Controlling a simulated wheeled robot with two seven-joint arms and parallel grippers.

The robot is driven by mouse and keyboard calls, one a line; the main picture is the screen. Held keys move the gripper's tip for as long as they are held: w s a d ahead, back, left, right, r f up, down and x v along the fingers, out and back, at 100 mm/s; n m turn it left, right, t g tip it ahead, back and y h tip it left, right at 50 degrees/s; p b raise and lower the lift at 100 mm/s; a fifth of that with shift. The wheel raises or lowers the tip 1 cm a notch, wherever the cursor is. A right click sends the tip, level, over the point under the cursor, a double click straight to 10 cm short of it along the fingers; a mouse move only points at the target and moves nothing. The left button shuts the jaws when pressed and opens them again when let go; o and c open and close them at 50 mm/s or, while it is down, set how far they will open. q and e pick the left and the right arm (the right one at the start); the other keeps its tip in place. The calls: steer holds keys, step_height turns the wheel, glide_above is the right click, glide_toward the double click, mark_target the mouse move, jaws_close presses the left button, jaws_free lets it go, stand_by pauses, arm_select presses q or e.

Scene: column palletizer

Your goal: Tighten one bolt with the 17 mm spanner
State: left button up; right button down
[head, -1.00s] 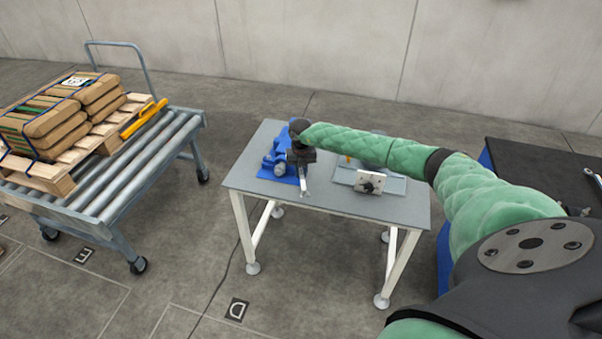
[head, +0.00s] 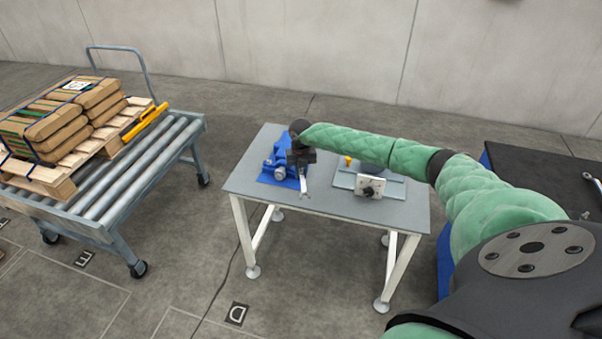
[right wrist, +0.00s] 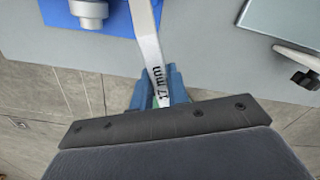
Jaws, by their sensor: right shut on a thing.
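The 17 mm spanner (right wrist: 150,50) is held in my right gripper (right wrist: 158,90); the "17 mm" mark on its shank is readable in the right wrist view. It also shows in the head view (head: 305,186), reaching toward the front of the small grey table. The blue fingers are shut around its shank. The spanner's far end is cut off at the top of the wrist view, so I cannot tell whether it touches a bolt. My right gripper (head: 301,158) hangs beside a blue unit (head: 279,164) on the table. I cannot single out a bolt. My left gripper is not in view.
A grey plate fixture (head: 395,187) with a pale block (head: 369,187) stands on the table's right half. The table's front strip (head: 330,203) is clear. A black bench (head: 535,165) is at right. A roller cart (head: 120,190) with a loaded pallet is at left.

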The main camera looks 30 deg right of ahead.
steer(key=shift+r+p, duration=0.85)
steer(key=shift+r, duration=1.55)
